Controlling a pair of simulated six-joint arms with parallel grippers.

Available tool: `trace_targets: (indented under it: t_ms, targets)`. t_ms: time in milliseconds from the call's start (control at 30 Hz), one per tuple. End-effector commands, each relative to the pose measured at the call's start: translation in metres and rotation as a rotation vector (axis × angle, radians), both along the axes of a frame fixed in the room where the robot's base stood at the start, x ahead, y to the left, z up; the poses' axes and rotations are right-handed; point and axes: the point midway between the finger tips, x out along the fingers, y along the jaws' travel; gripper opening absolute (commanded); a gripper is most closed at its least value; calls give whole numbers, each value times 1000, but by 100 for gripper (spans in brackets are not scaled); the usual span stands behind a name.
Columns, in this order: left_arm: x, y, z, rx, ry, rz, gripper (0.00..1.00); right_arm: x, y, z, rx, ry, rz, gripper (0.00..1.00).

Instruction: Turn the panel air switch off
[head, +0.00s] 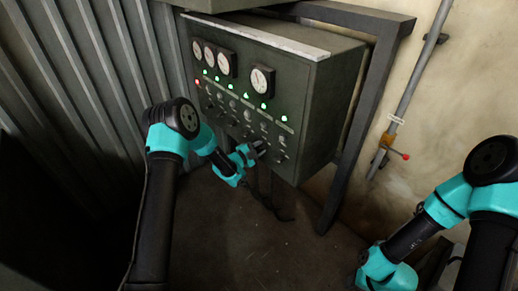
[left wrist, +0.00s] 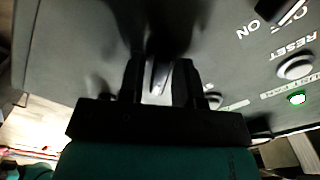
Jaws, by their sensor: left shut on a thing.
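A dark grey-green control panel (head: 250,97) has several white dials, a row of green lights, and rows of knobs and switches. My left gripper (head: 260,148) is at its lower right front. In the left wrist view, my left gripper (left wrist: 160,82) is shut on a pale metallic switch lever (left wrist: 160,76) between its dark fingers. A dark blurred shape lies just beyond the fingertips. I cannot read a label that marks this lever as the air switch. My right arm is at the lower right of the head view, and its gripper does not show.
A black switch (left wrist: 278,8) with ON lettering and a round RESET button (left wrist: 296,67) are on the panel face beside the gripper. A metal frame leg (head: 352,150) and a wall pipe with a red-tipped valve (head: 384,150) stand right. Open floor lies in front.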

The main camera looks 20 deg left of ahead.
Motion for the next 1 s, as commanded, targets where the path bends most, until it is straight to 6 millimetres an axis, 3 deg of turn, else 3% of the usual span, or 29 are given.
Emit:
trace_targets:
  t_ms: [1000]
  targets:
    - [-1, 0, -1, -703, 462, 1, 8, 0, 0, 0, 0, 0, 0, 43]
